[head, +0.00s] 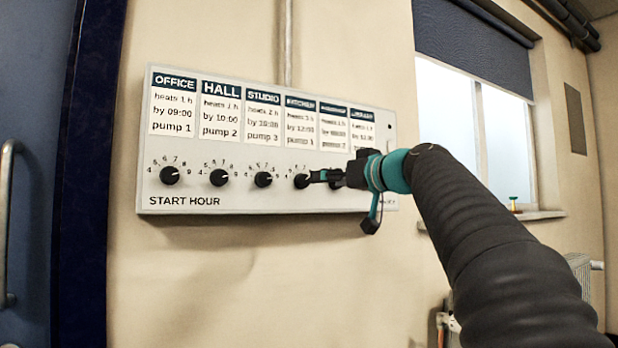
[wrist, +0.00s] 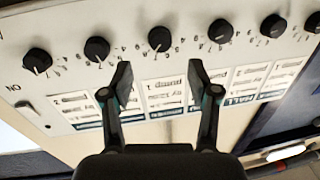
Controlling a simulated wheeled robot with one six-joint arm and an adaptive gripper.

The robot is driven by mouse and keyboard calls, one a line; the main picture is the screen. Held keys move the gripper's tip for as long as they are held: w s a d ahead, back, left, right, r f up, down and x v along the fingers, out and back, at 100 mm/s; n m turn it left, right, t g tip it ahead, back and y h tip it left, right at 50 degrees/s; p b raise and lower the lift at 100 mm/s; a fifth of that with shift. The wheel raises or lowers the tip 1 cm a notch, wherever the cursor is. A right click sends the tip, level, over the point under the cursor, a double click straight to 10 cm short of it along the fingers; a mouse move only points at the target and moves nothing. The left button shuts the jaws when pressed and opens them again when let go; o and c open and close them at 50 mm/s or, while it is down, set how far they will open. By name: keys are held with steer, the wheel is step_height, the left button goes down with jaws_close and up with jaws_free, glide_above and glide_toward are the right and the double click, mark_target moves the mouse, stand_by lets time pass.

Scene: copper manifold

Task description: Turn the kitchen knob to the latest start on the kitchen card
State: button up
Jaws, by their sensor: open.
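The kitchen card (head: 300,125) is the fourth from the left on a white wall panel. The kitchen knob (head: 301,181), black and round, sits below the card. My gripper (head: 318,176) overlaps the knob's right edge in the head view. In the wrist view, the picture is upside down and the kitchen knob (wrist: 159,39) shows beyond and between the two open fingertips (wrist: 160,76). I see nothing held. The knob's exact pointer setting is too small to read.
The panel (head: 230,205) holds several more knobs and cards; the office knob (head: 169,175), hall knob (head: 219,177) and studio knob (head: 263,179) are left of my gripper. My arm covers the panel's right part. A blue door (head: 30,120) stands left, a window (head: 500,120) right.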

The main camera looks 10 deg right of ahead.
mark_target(305, 180)
steer(key=p+x, duration=0.2)
steer(key=x, duration=0.5)
steer(key=shift+w+a, duration=0.1)
steer(key=shift+w, duration=0.1)
jaws_close()
steer(key=m+b, duration=0.1)
steer(key=m, duration=0.2)
steer(key=shift+f, duration=0.1)
steer(key=shift+m+t+b, duration=0.35)
steer(key=shift+m+t, duration=0.05)
steer(key=shift+m, duration=1.1)
